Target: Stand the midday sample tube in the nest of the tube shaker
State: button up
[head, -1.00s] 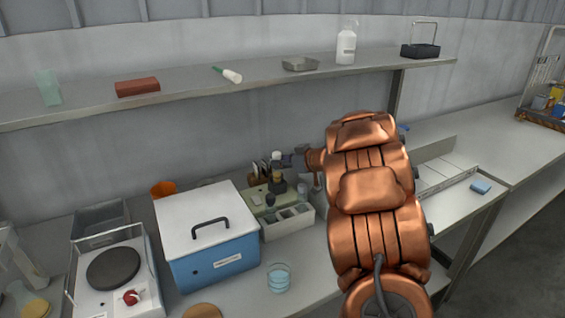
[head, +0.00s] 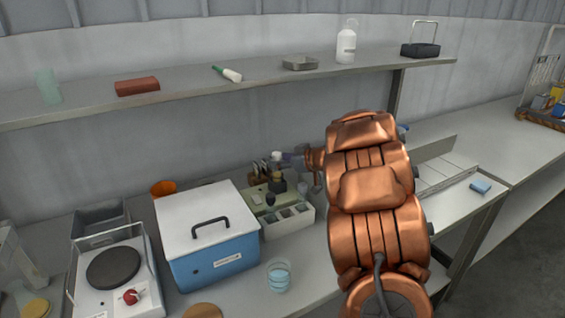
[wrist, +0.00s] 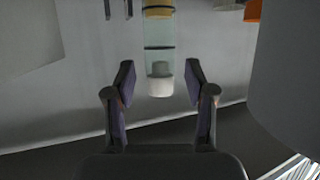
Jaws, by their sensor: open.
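A tube (head: 277,174) with a white cap and an amber lower part stands upright, its lower end at a dark holder (head: 277,186) on the pale green device (head: 258,201), apparently the tube shaker. How deep it sits is too small to tell. In the wrist view the clear tube (wrist: 159,60) shows with its white cap (wrist: 161,86) towards my gripper and the amber part at the top edge. My gripper (wrist: 160,78) is open, with the cap between or just beyond its fingertips and gaps on both sides. In the head view it (head: 292,158) is right of the cap. No label is readable.
A blue box with a white lid (head: 212,240) stands just left of the device. A compartment tray (head: 290,224) is in front of it, a glass beaker (head: 279,277) nearer. A hotplate (head: 113,270) is at the left, and a shelf (head: 200,82) runs above.

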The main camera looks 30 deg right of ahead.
jog(key=b+v, duration=0.1)
jog(key=v, duration=1.1)
jog(key=shift+r, duration=0.1)
notch_tip(320, 180, up, 9)
jog(key=w+d+m+h, duration=0.2)
jog(key=d+m+h, duration=0.15)
jog(key=h, duration=0.65)
jog(key=s+a+f+g+y, duration=0.2)
jog(key=s+a+f+g, duration=0.3)
jog(key=s+a, duration=0.6)
jog(key=s+a+f+g+y, duration=0.2)
jog(key=s+a+f+g, duration=0.3)
jog(key=s+a, duration=0.6)
jog(key=s+a+f+g+y, duration=0.2)
jog(key=s+a+f+g, duration=0.2)
jog(key=s+a+f, duration=0.4)
jog(key=s+a, duration=0.4)
jog(key=s, duration=0.4)
jog(key=shift+f+g, duration=0.3)
jog(key=shift+g, duration=0.1)
